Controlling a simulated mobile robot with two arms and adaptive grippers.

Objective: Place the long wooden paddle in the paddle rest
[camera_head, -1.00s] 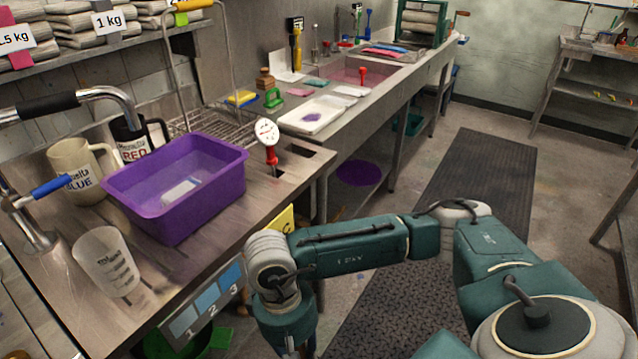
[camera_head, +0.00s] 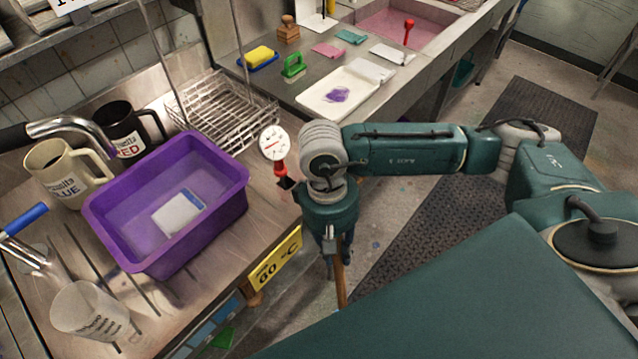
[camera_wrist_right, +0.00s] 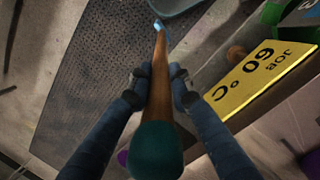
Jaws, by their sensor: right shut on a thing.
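My right gripper (camera_head: 334,256) is shut on the long wooden paddle (camera_head: 341,286). The brown shaft hangs below it, in front of the steel counter and over the floor. In the right wrist view the fingers (camera_wrist_right: 160,88) close on the paddle shaft (camera_wrist_right: 160,62) from both sides. The shaft runs away from the camera to a light blue tip. I cannot make out the paddle rest for certain. My left gripper is out of view.
On the steel counter stand a purple tub (camera_head: 165,250), a red dial thermometer (camera_head: 275,146), a clear measuring cup (camera_head: 90,312), two jugs and a wire rack (camera_head: 222,112). A dark floor mat (camera_head: 440,200) lies beside the counter.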

